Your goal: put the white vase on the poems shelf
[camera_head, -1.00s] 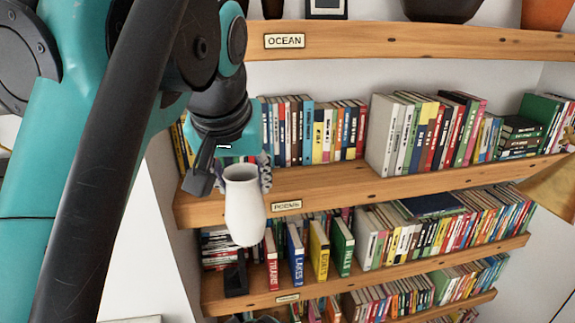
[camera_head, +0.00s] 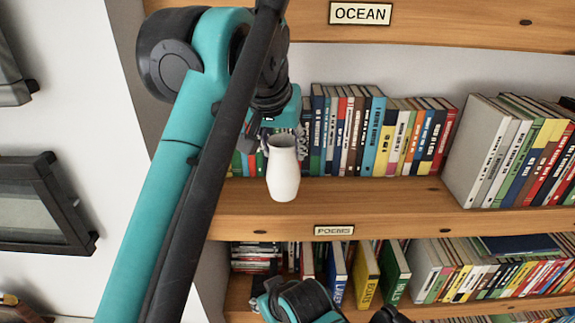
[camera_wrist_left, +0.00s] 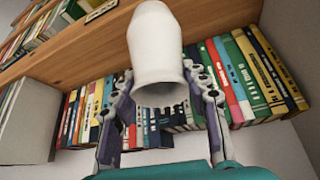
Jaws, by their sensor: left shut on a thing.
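The white vase (camera_head: 283,177) is upright in front of or over the poems shelf (camera_head: 400,203), at its left end; I cannot tell whether it touches the board. The label reading POEMS (camera_head: 334,230) is on the front edge of that shelf. My left gripper (camera_head: 282,136) is shut on the vase near its neck. In the left wrist view the vase (camera_wrist_left: 155,42) sits between the two fingers (camera_wrist_left: 160,85), its open mouth toward the camera. A teal and black part of my right arm (camera_head: 300,301) shows at the bottom; its jaws are not clear.
A row of books (camera_head: 380,130) stands at the back of the poems shelf, behind the vase. Larger pale books (camera_head: 475,150) stand further right. The ocean shelf (camera_head: 450,28) runs above. Bare board lies right of the vase, before the books. Picture frames (camera_head: 40,205) hang at the left.

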